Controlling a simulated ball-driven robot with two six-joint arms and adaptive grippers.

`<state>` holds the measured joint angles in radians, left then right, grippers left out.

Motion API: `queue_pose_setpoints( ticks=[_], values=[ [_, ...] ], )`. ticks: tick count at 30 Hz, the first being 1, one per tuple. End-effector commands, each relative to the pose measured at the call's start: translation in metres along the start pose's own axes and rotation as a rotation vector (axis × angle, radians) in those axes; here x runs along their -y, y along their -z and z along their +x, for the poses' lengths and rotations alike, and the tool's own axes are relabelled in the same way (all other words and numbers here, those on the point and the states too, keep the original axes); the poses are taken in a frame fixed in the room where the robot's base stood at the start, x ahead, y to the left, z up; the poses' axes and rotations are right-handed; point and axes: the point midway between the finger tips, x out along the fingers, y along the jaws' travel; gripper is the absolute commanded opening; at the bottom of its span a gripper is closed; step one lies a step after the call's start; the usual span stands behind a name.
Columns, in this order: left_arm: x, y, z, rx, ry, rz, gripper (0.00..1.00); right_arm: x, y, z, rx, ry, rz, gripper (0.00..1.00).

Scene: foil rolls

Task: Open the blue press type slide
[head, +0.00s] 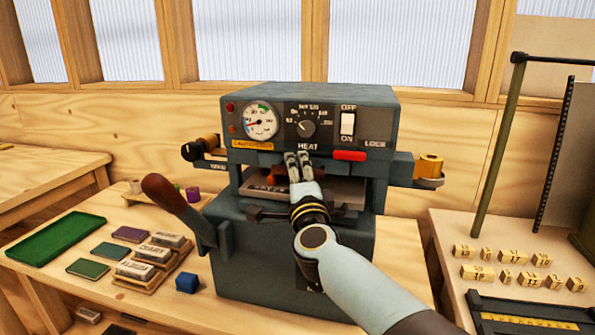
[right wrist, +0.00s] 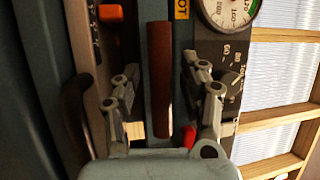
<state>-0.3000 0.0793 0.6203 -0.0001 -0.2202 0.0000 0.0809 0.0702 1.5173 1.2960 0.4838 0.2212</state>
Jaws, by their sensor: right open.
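The blue-grey press (head: 300,250) stands on the wooden bench, with a gauge, a heat dial and a switch on its front. In its opening, a light plate with dark type (head: 262,189) lies above a dark bar (head: 258,212) at the front; the plate looks like the type slide, seated in the press. My right gripper (head: 298,158) is in front of the opening, below the heat panel, and hides part of it. In the right wrist view its fingers (right wrist: 160,75) are spread, with a dark red-brown strip (right wrist: 160,60) seen between them. Contact is unclear. My left gripper is out of view.
A lever with a brown grip (head: 170,196) rises at the press's left. Foil rolls (head: 428,167) sit on its side arms. A green tray (head: 55,238), labelled blocks (head: 155,252) and a blue cube (head: 187,282) lie left. Several small numbered blocks (head: 507,277) lie on the right table.

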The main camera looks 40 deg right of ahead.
Motion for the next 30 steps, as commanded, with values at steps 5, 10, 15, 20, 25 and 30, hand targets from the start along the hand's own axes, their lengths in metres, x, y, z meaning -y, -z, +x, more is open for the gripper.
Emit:
queue_pose_setpoints(
  ticks=[5,10,15,20,25,30],
  values=[
    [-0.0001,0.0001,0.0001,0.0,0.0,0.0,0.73,0.0001,0.0,-0.0001,0.0,0.0,0.0,0.41],
    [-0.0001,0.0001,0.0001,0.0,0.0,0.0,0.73,0.0002,-0.0001,-0.0003,0.0,0.0,-0.001,0.19],
    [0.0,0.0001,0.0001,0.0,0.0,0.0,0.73,0.0,-0.0001,-0.0004,0.0,0.0,-0.001,0.0],
    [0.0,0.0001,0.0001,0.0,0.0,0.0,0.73,-0.0003,-0.0002,-0.0006,0.001,0.0,-0.001,0.0],
    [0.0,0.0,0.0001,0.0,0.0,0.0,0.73,-0.0007,-0.0002,-0.0007,0.001,-0.001,-0.002,0.0],
    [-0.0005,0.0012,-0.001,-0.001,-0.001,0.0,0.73,-0.0009,-0.0002,-0.001,0.001,-0.002,-0.003,0.0]
  ],
)
